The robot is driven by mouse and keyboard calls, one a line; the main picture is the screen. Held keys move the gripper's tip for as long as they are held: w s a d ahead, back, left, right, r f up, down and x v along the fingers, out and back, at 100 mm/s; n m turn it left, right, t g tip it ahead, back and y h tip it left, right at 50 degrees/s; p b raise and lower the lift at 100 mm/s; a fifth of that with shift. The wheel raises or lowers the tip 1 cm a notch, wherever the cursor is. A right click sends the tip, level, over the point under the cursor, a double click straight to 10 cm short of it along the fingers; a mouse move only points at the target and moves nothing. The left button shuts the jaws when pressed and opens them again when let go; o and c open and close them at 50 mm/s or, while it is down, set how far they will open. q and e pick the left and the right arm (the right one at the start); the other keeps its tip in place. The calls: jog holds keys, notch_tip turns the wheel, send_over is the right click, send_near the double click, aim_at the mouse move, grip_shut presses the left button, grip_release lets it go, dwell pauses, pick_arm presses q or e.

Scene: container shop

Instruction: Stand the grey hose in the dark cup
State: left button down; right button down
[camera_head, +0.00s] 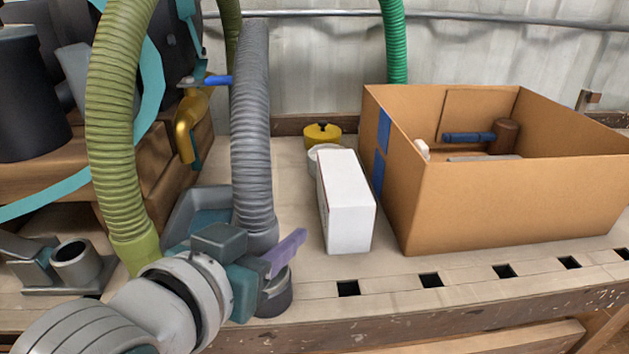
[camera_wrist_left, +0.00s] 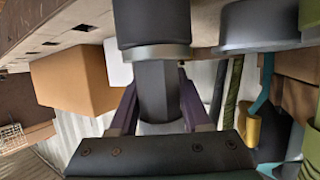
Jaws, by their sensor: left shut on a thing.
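The grey hose (camera_head: 252,130) stands upright in the head view, with its ribbed length rising from a smooth grey lower end. My left gripper (camera_head: 268,262) is shut on that lower end; in the left wrist view its purple fingers flank the grey end piece (camera_wrist_left: 158,88). The dark cup (camera_head: 274,300) is directly below the gripper on the bench, partly hidden by it. It also shows at the top of the left wrist view (camera_wrist_left: 150,22), its pale rim meeting the hose's end. I cannot tell how deep the end sits inside. My right gripper is not in view.
A white box (camera_head: 346,205) stands just right of the hose. A large cardboard box (camera_head: 520,205) holding tools is farther right. An olive hose (camera_head: 112,130) rises at left, near a grey holder (camera_head: 75,262). A yellow-lidded pot (camera_head: 322,134) is behind. The bench front has square slots.

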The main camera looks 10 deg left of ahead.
pick_arm(q)
jog(key=shift+c, duration=1.4)
grip_release()
jog(key=p+v, duration=0.2)
jog(key=v, duration=0.8)
jog(key=shift+p, duration=0.4)
jog(key=shift+r, duration=0.1)
